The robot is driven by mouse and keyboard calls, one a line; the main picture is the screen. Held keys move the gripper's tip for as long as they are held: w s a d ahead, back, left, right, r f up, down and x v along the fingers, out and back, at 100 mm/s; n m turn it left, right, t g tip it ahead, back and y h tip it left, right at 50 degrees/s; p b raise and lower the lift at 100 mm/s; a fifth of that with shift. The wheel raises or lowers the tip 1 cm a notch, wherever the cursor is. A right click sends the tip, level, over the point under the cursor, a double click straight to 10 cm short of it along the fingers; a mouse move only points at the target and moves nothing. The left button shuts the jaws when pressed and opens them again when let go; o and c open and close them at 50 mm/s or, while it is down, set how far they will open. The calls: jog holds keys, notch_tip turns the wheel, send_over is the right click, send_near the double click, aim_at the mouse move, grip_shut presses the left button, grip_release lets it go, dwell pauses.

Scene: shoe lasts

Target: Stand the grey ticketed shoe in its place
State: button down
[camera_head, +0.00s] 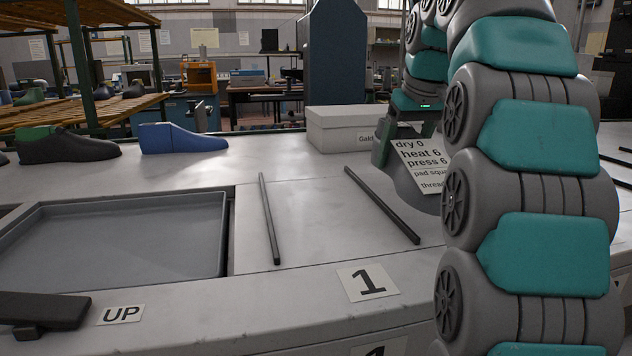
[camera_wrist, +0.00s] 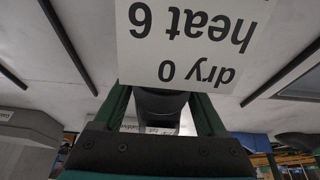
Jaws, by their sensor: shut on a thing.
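The grey shoe (camera_head: 422,203) hangs under my gripper (camera_head: 396,146), partly hidden by its white ticket (camera_head: 420,165) and by my arm. The ticket reads "dry 0, heat 6, press 6". In the wrist view my gripper (camera_wrist: 160,98) is shut, with the dark grey top of the shoe between its green fingers. The ticket (camera_wrist: 185,40) covers much of that view. Two dark rods, a left one (camera_head: 270,220) and a right one (camera_head: 382,205), bound a bare strip of bench behind the "1" label (camera_head: 368,281). The shoe appears right of the right rod; its sole is hidden.
A grey tray (camera_head: 225,232) lies at left, near an "UP" label (camera_head: 121,314) and a dark block (camera_head: 42,310). A blue shoe last (camera_head: 183,138) and a black shoe (camera_head: 68,147) stand behind it. A pale box (camera_head: 340,130) stands behind the rods.

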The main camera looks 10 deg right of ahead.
jog(key=w+a, duration=0.2)
jog(key=a, duration=0.2)
jog(key=w+a+f, duration=0.1)
jog(key=w+a, duration=0.1)
jog(key=a, duration=0.3)
jog(key=w+a, duration=0.1)
jog(key=a, duration=0.4)
jog(key=shift+w+a+f, duration=0.2)
jog(key=shift+w+f, duration=0.1)
jog(key=shift+w, duration=0.1)
jog(key=shift+f+b, duration=0.3)
jog(key=shift+f, duration=1.45)
grip_release()
jog(key=shift+p+v, duration=0.3)
jog(key=shift+v, duration=2.15)
jog(key=shift+s, duration=0.15)
jog(key=shift+s+d+b, duration=0.1)
jog(key=shift+s+b, duration=0.9)
jog(key=shift+s, duration=4.85)
